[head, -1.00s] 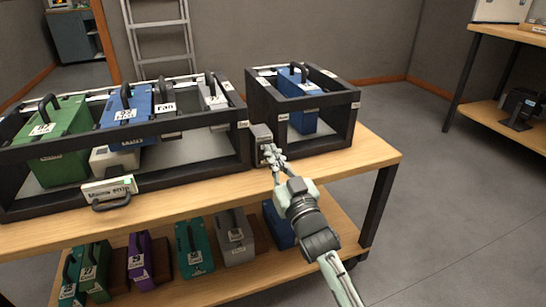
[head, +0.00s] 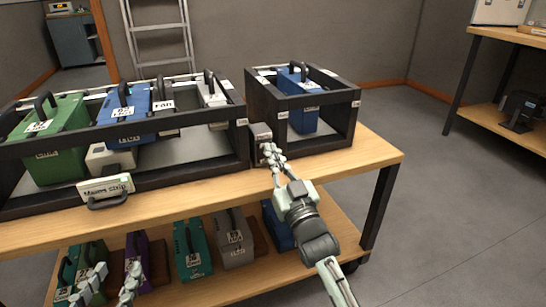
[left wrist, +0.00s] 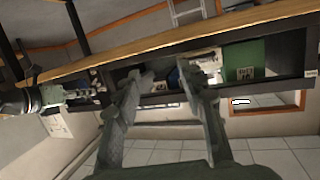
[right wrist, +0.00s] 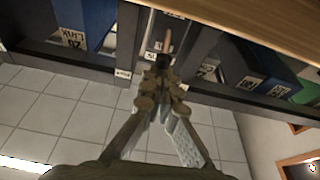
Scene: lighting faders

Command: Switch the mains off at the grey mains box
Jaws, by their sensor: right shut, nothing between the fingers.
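The small grey mains box (head: 259,131) sits at the table's front edge, between the two black-framed racks. My right gripper (head: 268,151) is shut and empty, its fingertips right at the front of the box. In the right wrist view the shut fingertips (right wrist: 162,74) are close to the box's labelled face, with a thin brownish lever (right wrist: 168,42) just beyond them. Whether they touch it I cannot tell; the fingers hide part of the box front. My left gripper (head: 108,284) is open and empty in front of the lower shelf; its spread fingers also show in the left wrist view (left wrist: 162,80).
The left rack (head: 200,158) holds green, blue and grey handled units; the right rack (head: 352,115) holds a blue one (head: 302,118). Several coloured units stand on the lower shelf (head: 345,262). Floor at right is clear.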

